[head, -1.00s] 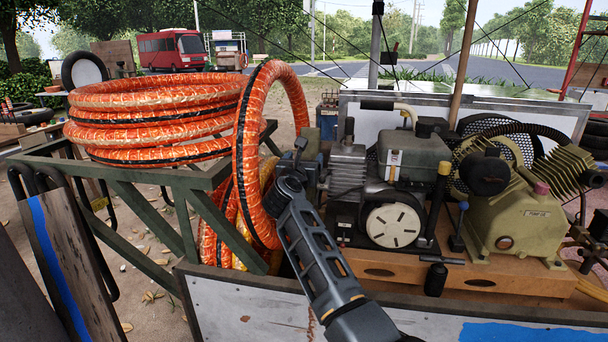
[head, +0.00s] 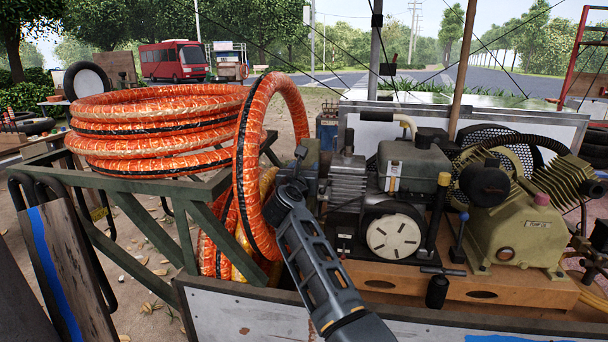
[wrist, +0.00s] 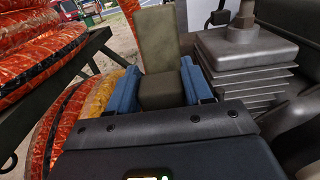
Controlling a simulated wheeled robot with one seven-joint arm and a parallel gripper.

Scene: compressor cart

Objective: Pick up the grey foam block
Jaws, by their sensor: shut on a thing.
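The grey foam block (wrist: 160,90) is a dull grey-green block between the blue jaws in the wrist view. My gripper (wrist: 161,80) is shut on it, with one blue finger on each side. The block stands up beyond the fingertips, and its lower end is hidden behind the gripper body. In the head view my gripper (head: 300,165) is between the upright orange hose coil and the finned engine. The fingers are small and partly hidden there.
Orange hose coils (head: 160,118) lie on a green metal frame (head: 150,222) at left, and one coil (head: 245,165) stands close to my arm. The engine (head: 395,200) and the compressor (head: 522,225) are close on the right. A cart side panel (head: 240,312) is in front.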

